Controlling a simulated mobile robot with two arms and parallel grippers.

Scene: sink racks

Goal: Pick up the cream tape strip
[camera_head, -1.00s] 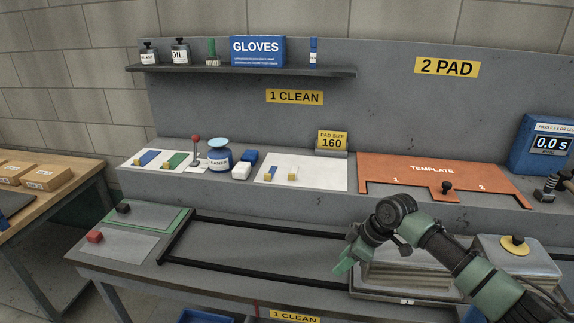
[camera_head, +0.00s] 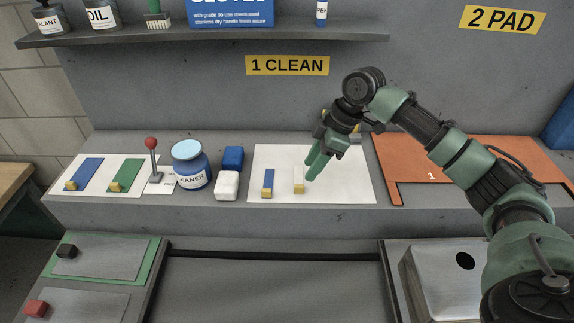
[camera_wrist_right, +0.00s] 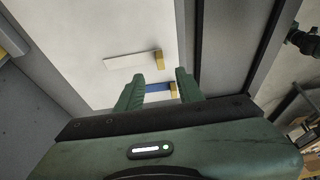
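The cream tape strip (camera_head: 298,174), with a yellow block at its near end, lies on a white sheet (camera_head: 345,180). It also shows in the right wrist view (camera_wrist_right: 128,61), above the gripper's fingertips in the picture. My right gripper (camera_head: 314,167) is just right of the strip, above the sheet, and empty. Its two green fingers stand apart in the right wrist view (camera_wrist_right: 158,80). A blue strip (camera_head: 268,177) with a similar block lies left of the cream one; in the wrist view it is partly hidden by the gripper (camera_wrist_right: 157,87). My left gripper is not in view.
A blue cleaner jar (camera_head: 190,166), a white block (camera_head: 227,186) and a blue block (camera_head: 233,159) stand left of the sheet. An orange template (camera_head: 470,160) lies to the right. A shelf (camera_head: 210,36) overhangs the back.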

